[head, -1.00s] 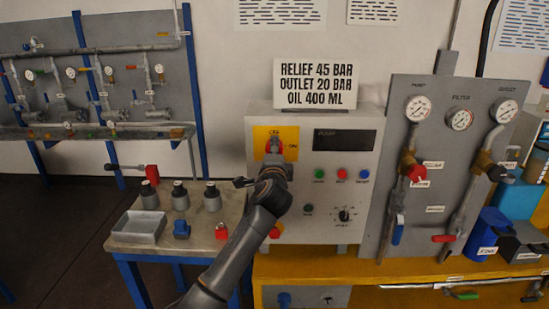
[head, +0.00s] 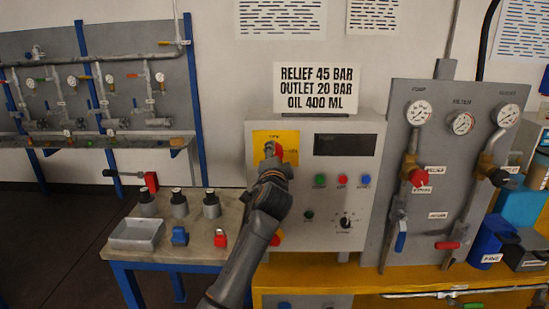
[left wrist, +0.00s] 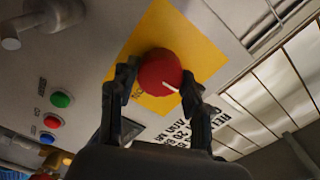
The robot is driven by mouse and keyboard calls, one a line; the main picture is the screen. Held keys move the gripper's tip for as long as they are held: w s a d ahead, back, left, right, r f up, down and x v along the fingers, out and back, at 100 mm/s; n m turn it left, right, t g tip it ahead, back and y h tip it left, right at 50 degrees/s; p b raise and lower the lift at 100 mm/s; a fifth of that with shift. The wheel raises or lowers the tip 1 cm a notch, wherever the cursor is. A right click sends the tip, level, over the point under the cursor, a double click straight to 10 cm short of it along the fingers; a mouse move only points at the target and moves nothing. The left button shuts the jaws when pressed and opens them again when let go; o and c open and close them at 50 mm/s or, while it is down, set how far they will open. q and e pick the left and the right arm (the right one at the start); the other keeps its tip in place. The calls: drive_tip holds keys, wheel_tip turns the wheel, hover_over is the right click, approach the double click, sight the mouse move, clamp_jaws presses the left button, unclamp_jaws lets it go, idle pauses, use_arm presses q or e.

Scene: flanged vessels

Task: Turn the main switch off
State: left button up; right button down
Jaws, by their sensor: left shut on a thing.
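The main switch (head: 279,153) is a round red knob on a yellow plate (head: 262,137) at the upper left of the grey control box. My left gripper (head: 272,155) is at the switch and hides much of it. In the left wrist view, the red knob (left wrist: 160,70) sits between the two dark fingers of my left gripper (left wrist: 158,82), which is shut on it. A white mark on the knob points toward the right finger. The lettering on the yellow plate is partly hidden and too small to read surely. My right gripper is not in view.
The control box (head: 353,220) also carries a dark display (head: 345,144), coloured buttons and a black dial (head: 345,220). A gauge panel (head: 440,150) stands to its right. A side table (head: 200,244) at left holds a tray, several vessels and a red padlock (head: 220,238).

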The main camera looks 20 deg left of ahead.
use_arm(q)
drive_tip(key=o, duration=1.1)
drive_tip(key=shift+o, duration=0.2)
drive_tip(key=v, duration=1.2)
